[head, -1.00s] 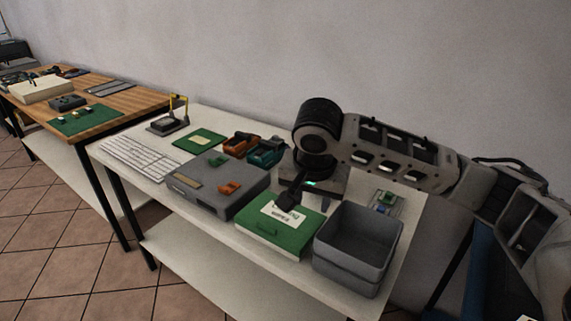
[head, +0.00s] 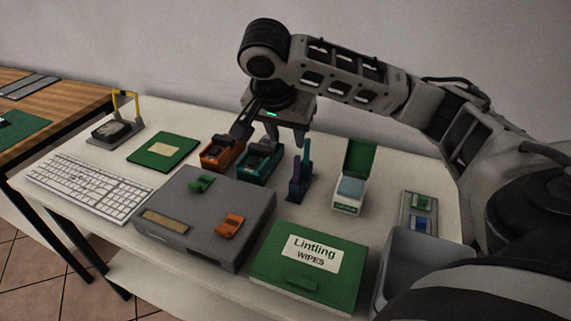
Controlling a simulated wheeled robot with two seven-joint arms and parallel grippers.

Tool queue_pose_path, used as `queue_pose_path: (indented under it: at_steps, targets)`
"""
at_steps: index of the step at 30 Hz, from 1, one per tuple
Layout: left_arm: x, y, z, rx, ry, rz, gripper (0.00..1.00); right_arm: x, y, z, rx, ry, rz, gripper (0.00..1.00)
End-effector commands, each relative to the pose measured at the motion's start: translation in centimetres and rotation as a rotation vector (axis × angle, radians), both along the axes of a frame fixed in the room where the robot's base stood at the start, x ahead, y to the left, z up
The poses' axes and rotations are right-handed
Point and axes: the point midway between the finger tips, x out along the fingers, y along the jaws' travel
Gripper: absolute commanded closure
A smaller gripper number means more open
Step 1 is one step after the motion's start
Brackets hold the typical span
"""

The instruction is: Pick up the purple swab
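The purple swab (head: 295,168) appears as a thin purple upright piece in a small dark holder (head: 298,189) on the white table. A taller blue stick (head: 307,152) stands beside it in the same holder. My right gripper (head: 285,138) hangs above and behind the holder, pointing down. Its two grey fingers look apart, with nothing seen between them. It is clear of the swab. My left gripper is not in view.
Orange (head: 221,152) and teal (head: 260,163) holders stand left of the swab. An open green-lidded box (head: 349,190) stands right. In front are a grey case (head: 204,217), a green wipes box (head: 309,271) and a grey bin (head: 425,262).

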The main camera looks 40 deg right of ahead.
Motion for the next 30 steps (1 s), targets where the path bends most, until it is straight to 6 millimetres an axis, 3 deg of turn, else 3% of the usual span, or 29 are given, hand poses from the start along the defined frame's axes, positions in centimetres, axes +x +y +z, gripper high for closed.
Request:
queue_pose_path:
  at_steps: [1,4,6,9,30]
  targets:
    - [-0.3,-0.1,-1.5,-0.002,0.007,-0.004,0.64,0.1,-0.4,-2.2,0.002,0.006,-0.003,0.63]
    - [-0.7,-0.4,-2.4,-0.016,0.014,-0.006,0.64,0.5,-1.1,-4.3,0.002,0.006,-0.002,0.63]
    - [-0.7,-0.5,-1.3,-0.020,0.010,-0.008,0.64,0.8,-1.8,-4.8,-0.001,0.005,-0.004,0.63]
    - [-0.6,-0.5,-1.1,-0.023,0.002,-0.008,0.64,1.1,-2.4,-6.4,-0.001,0.005,-0.002,0.63]
    - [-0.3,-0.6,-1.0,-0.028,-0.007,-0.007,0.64,2.6,-5.2,-12.5,0.000,0.001,0.000,0.63]
